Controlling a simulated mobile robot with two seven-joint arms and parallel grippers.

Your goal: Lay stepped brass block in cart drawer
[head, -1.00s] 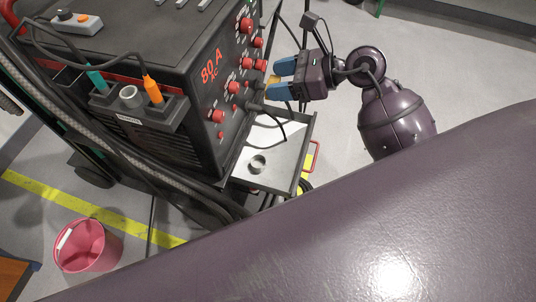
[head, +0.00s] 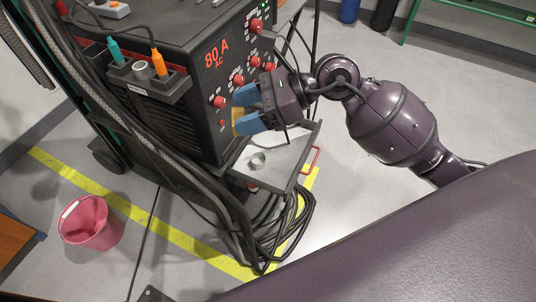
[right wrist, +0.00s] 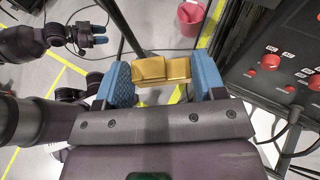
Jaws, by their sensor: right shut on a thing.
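The stepped brass block (right wrist: 160,69) is gold and sits between the blue fingers of my right gripper (right wrist: 163,80) in the right wrist view. In the head view my right gripper (head: 246,108) is shut on the block (head: 237,122), close to the front panel of the machine. It is held above and a little beyond the cart drawer (head: 285,165). The drawer is pulled out, with a grey floor and a red handle. My left gripper (right wrist: 100,35) shows small at the upper left of the right wrist view, its blue fingers apart and empty.
A small grey ring (head: 257,160) lies in the drawer; the floor beside it is bare. The black power unit (head: 180,110) with red knobs stands over the drawer. Cables (head: 275,225) loop below it. A pink bucket (head: 90,223) stands on the floor.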

